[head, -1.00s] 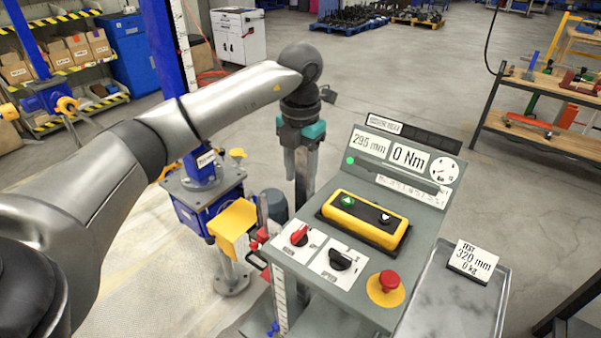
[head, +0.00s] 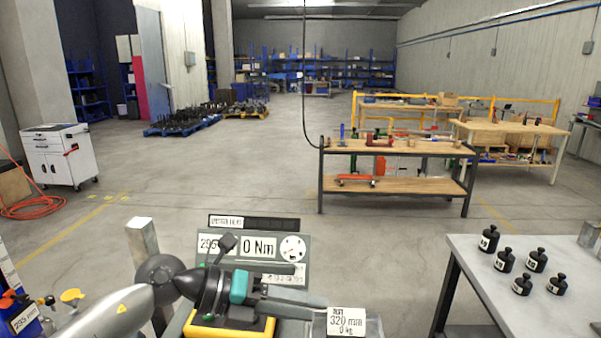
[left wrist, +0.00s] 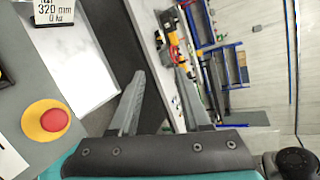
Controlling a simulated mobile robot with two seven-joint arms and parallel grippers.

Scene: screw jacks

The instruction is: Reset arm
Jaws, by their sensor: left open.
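My left gripper (head: 300,292) is open and empty, with its fingers pointing to the right above the control console in the head view. Its two fingers also show apart in the left wrist view (left wrist: 160,85), with nothing between them. The arm hides much of the console. The console's display (head: 258,247) shows 0 Nm, and the other reading is partly covered. The yellow button box (head: 205,332) shows only in part below the gripper. In the left wrist view the red emergency button (left wrist: 54,120) sits on its yellow base at the left. My right gripper is out of view.
A card reading 320 mm, 0 kg (head: 347,321) stands right of the gripper. A grey table (head: 465,255) with several black weights (head: 505,260) is at the right. A workbench (head: 400,148) and a white cabinet (head: 60,158) stand farther back. The floor between is clear.

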